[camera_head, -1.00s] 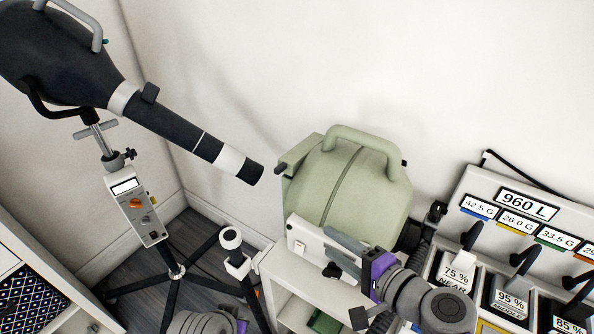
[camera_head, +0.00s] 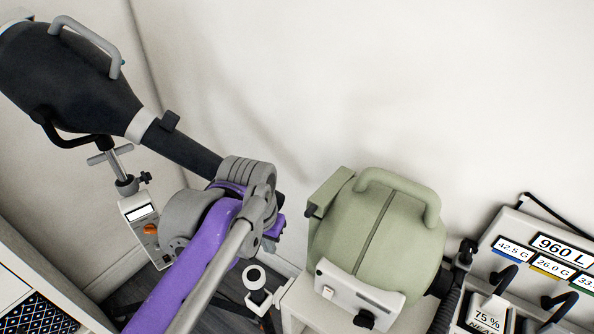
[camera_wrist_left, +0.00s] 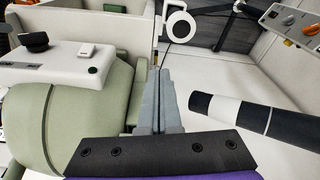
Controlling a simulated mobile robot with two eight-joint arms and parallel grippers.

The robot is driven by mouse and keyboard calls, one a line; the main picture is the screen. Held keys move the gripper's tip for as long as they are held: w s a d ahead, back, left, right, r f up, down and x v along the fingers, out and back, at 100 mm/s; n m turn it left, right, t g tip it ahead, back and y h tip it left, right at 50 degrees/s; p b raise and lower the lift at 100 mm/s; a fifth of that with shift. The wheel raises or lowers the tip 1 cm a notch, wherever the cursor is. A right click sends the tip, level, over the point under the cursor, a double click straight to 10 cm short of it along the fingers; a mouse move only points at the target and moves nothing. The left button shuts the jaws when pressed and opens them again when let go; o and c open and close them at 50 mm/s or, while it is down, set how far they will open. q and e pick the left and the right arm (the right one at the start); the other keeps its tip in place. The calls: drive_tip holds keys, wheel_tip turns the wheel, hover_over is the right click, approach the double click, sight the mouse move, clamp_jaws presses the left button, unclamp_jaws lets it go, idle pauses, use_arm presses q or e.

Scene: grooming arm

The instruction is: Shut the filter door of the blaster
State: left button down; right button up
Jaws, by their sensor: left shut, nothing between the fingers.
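The blaster (camera_head: 400,235) is a rounded pale green machine with a top handle and a white control panel on its front. A green flap (camera_head: 328,190) with a dark tip, which looks like the filter door, stands out from its left end; its exact angle is hard to tell. My left gripper (camera_head: 270,243) is shut and empty, left of the flap with a gap in the head view. In the left wrist view its fingers (camera_wrist_left: 157,98) are together beside the green body (camera_wrist_left: 95,115), partly hiding its end; contact cannot be told. My right gripper is not in view.
A black dryer (camera_head: 80,85) on a stand points its nozzle toward the blaster, behind my left arm; the nozzle (camera_wrist_left: 240,112) is close to the fingers in the wrist view. A white cart (camera_head: 300,305) holds the blaster. A labelled rack (camera_head: 545,235) stands right.

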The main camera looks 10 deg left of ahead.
use_arm(q)
drive_tip(key=w+d+r+m+g+p, duration=0.1)
drive_tip(key=w+d+r, duration=0.15)
drive_tip(key=r, duration=0.45)
drive_tip(key=w+d+r+m+g+p, duration=0.1)
drive_tip(key=w+d+r+p, duration=0.1)
drive_tip(key=w+r, duration=0.3)
drive_tip(key=g+p, duration=0.1)
drive_tip(key=p, duration=0.1)
approach(309, 210)
drive_tip(key=shift+m+y, duration=0.3)
drive_tip(key=shift+y, duration=0.1)
wheel_tip(309, 210, down, 7)
drive_tip(key=shift+s+d+r+b, duration=0.1)
drive_tip(key=shift+s+d+b, duration=0.05)
drive_tip(key=shift+b, duration=1.05)
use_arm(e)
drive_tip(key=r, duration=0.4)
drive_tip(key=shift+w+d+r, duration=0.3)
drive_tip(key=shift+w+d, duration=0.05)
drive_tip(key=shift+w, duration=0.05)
